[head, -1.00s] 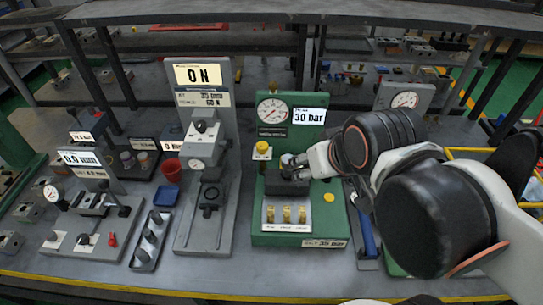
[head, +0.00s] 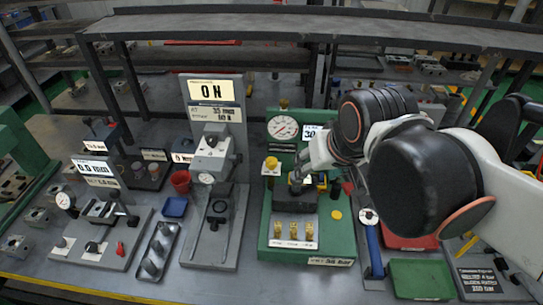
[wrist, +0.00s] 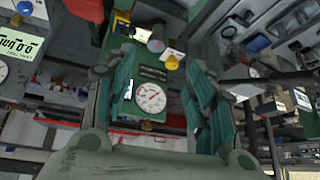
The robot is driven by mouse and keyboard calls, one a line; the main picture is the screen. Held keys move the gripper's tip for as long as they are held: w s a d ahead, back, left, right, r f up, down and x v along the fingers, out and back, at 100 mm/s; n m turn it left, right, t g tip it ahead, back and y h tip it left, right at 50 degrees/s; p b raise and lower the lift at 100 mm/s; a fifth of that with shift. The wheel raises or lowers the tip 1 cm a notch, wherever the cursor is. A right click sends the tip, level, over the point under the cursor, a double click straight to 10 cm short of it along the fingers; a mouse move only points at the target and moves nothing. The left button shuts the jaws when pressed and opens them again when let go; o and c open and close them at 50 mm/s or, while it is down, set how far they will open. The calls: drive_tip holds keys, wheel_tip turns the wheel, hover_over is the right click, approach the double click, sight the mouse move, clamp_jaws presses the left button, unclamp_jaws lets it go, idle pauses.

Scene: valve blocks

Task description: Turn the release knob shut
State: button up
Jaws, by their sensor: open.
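I cannot tell which is the release knob. My gripper (head: 300,184) is at the station's middle, right of the yellow knob. In the wrist view its fingers (wrist: 163,88) are apart, with the gauge showing between them. Contact cannot be made out.
Three brass fittings (head: 294,230) sit at the station's front. A grey press stand (head: 215,110) reading 0 N stands to the left. A blue-handled tool (head: 374,250) and a green tray (head: 421,279) lie to the right. A shelf (head: 330,35) runs behind.

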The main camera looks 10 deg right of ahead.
drive_tip(key=w+a+r+m+g+p, duration=0.2)
drive_tip(key=w+r+m+g+p, duration=0.1)
drive_tip(key=w, duration=0.9)
drive_tip(key=m+g+p, duration=0.2)
drive_tip(key=m+g, duration=0.1)
drive_tip(key=m, duration=0.1)
hover_over(272, 161)
wheel_tip(272, 161, down, 6)
wheel_tip(272, 161, down, 13)
drive_tip(key=b, duration=0.3)
drive_tip(key=shift+w, duration=0.15)
drive_tip(key=c, duration=1.1)
